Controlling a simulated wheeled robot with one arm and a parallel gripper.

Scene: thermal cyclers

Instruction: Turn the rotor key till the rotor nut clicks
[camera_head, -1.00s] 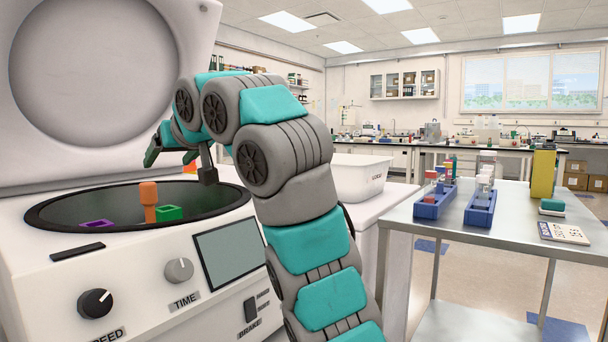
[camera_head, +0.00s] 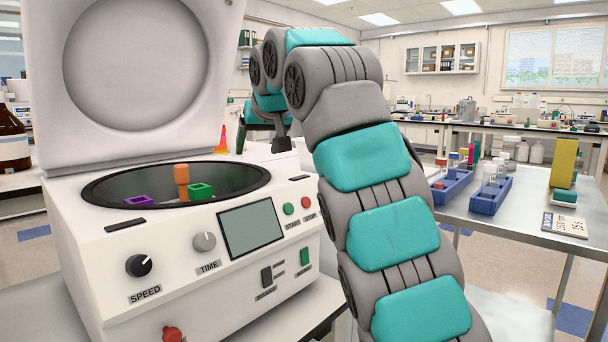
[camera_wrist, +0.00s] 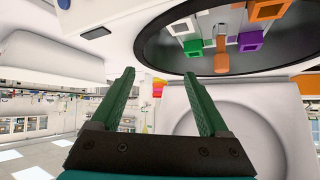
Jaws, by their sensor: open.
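An orange upright post (camera_head: 182,181), which looks like the rotor key, stands near the middle of the open centrifuge bowl (camera_head: 100,193). In the wrist view its orange end (camera_wrist: 221,62) shows among the coloured buckets. The rotor nut is not distinguishable. A green bucket (camera_head: 201,191) and a purple bucket (camera_head: 139,201) sit beside the post in the head view. My gripper (camera_head: 261,148) is behind and to the right of the bowl, apart from the post. In the wrist view my gripper (camera_wrist: 159,75) has its green fingers spread with nothing between them.
The centrifuge lid (camera_head: 135,60) stands raised behind the bowl. The front panel has a screen (camera_head: 250,228) and a red knob (camera_head: 172,334). A metal table (camera_head: 500,225) with blue racks (camera_head: 488,201) stands at right. A brown bottle (camera_head: 12,140) is at far left.

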